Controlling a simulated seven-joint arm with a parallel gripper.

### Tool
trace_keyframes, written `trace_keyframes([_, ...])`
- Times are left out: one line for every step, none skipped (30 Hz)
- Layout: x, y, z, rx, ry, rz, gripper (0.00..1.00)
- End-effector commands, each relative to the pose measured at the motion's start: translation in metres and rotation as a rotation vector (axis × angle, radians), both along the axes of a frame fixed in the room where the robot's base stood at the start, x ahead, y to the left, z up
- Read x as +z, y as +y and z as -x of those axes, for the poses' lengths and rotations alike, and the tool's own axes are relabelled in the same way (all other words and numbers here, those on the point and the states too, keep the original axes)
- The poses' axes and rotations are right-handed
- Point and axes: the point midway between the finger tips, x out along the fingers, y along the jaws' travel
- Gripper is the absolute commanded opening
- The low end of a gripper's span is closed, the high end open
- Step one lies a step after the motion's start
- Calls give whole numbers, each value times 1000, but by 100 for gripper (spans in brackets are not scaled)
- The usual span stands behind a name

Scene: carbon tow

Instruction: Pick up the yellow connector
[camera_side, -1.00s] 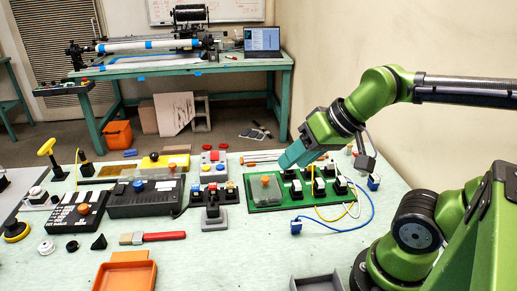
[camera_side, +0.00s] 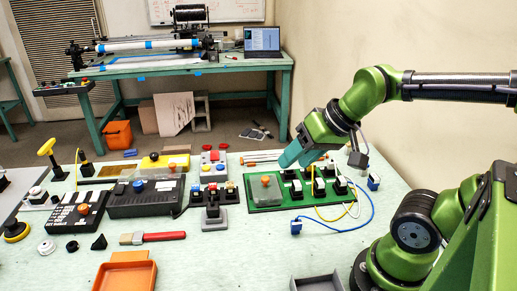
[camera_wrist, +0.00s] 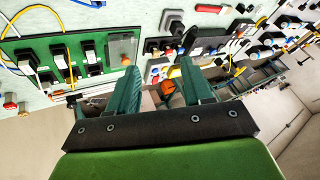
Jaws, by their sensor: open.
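A yellow cable (camera_side: 316,203) runs from the green board (camera_side: 262,207) and loops over its front edge. It also shows at the upper left of the wrist view (camera_wrist: 38,8). I cannot clearly make out a yellow connector body on its end. My gripper (camera_side: 287,162) is above the back of the green board, tilted down and left. In the wrist view my gripper (camera_wrist: 160,72) shows its two teal fingers apart with nothing held between them. The yellow cable is off to the left of the fingers there.
Black switch blocks (camera_side: 319,187) stand in a row on the board. A blue connector (camera_side: 296,228) on a blue cable lies in front. A red-handled brush (camera_side: 163,237), an orange tray (camera_side: 124,274) and a grey tray (camera_side: 318,282) lie nearer. Bare table shows between them.

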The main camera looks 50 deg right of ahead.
Motion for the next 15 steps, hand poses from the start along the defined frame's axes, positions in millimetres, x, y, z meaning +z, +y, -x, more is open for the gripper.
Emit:
trace_keyframes([-3, -14, -10, -46, 36, 2, 50])
trace_keyframes([-4, -23, -16, -68, 57, 7, 50])
trace_keyframes([-6, -36, -25, -79, 90, 24, 50])
trace_keyframes([-7, -48, -32, -78, 115, 44, 50])
trace_keyframes([-8, -61, -39, -67, 141, 66, 50])
trace_keyframes([-10, -79, -48, -41, 175, 101, 50])
trace_keyframes([-12, -92, -53, -13, 202, 127, 50])
trace_keyframes([-14, -106, -58, 20, 229, 153, 50])
trace_keyframes([-18, -126, -65, 72, 265, 187, 50])
trace_keyframes([-21, -141, -69, 120, 292, 212, 50])
trace_keyframes([-24, -156, -72, 170, 319, 236, 50])
trace_keyframes([-29, -175, -76, 247, 352, 267, 50])
trace_keyframes([-32, -189, -78, 307, 374, 288, 50])
trace_keyframes([-35, -202, -79, 368, 393, 305, 50])
trace_keyframes([-39, -218, -80, 453, 417, 327, 50])
